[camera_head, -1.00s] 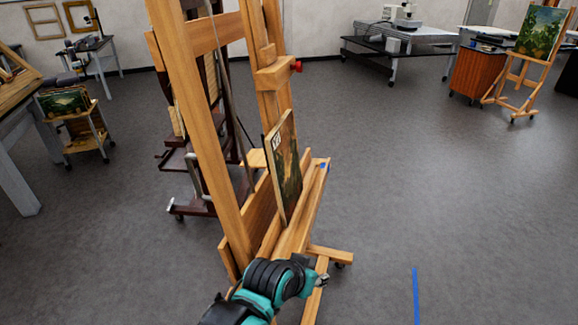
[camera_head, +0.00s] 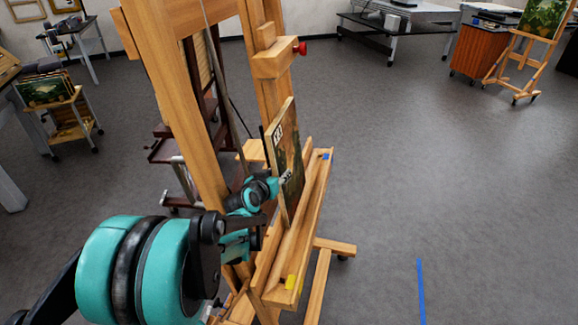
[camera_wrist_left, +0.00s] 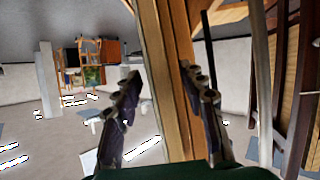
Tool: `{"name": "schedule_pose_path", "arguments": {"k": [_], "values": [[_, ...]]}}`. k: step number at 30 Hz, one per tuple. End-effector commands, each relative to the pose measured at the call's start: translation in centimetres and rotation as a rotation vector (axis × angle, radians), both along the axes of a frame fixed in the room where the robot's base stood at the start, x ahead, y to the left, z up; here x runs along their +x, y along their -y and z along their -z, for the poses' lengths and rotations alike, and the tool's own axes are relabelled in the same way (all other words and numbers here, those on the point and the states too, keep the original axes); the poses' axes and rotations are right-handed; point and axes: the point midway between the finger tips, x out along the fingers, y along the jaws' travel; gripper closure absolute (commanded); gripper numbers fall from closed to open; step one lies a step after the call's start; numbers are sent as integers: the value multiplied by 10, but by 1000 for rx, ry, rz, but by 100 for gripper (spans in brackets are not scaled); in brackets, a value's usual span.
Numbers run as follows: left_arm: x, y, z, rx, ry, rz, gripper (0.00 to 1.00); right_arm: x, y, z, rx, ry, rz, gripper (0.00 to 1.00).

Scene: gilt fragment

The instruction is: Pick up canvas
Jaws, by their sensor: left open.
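The canvas (camera_head: 290,148) is a dark landscape painting with a small white label on its near upper part. It stands upright, leaning slightly, on the ledge of a wooden easel (camera_head: 200,125). My left gripper (camera_head: 279,182) is at the canvas's near side edge, around mid-height or lower. In the left wrist view, the two fingers (camera_wrist_left: 165,95) are apart, with an upright wooden strip between them that looks like the canvas edge (camera_wrist_left: 172,70). Whether a finger touches it cannot be told. The canvas's back is mostly hidden. My right gripper is not in view.
The easel's upright and red-knobbed clamp (camera_head: 299,48) are close to the canvas. Its ledge carries yellow (camera_head: 291,283) and blue marks. A dark easel stands behind. The floor (camera_head: 430,170) to the right is open, with a blue tape strip (camera_head: 421,290).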

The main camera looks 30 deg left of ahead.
Motion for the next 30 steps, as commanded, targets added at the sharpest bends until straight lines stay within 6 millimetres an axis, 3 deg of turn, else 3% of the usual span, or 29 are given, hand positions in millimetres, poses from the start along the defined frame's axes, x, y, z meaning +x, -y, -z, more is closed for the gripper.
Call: {"name": "schedule_pose_path", "arguments": {"k": [9, 17, 22, 30], "values": [[40, -7, 18, -1, -1, 1, 59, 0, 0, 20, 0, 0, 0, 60], [42, -7, 18, -1, -2, 1, 59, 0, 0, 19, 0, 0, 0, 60], [42, -7, 18, -1, -2, 1, 100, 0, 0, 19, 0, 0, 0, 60], [42, -7, 17, -1, -1, 1, 100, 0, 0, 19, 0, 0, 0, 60]]}}
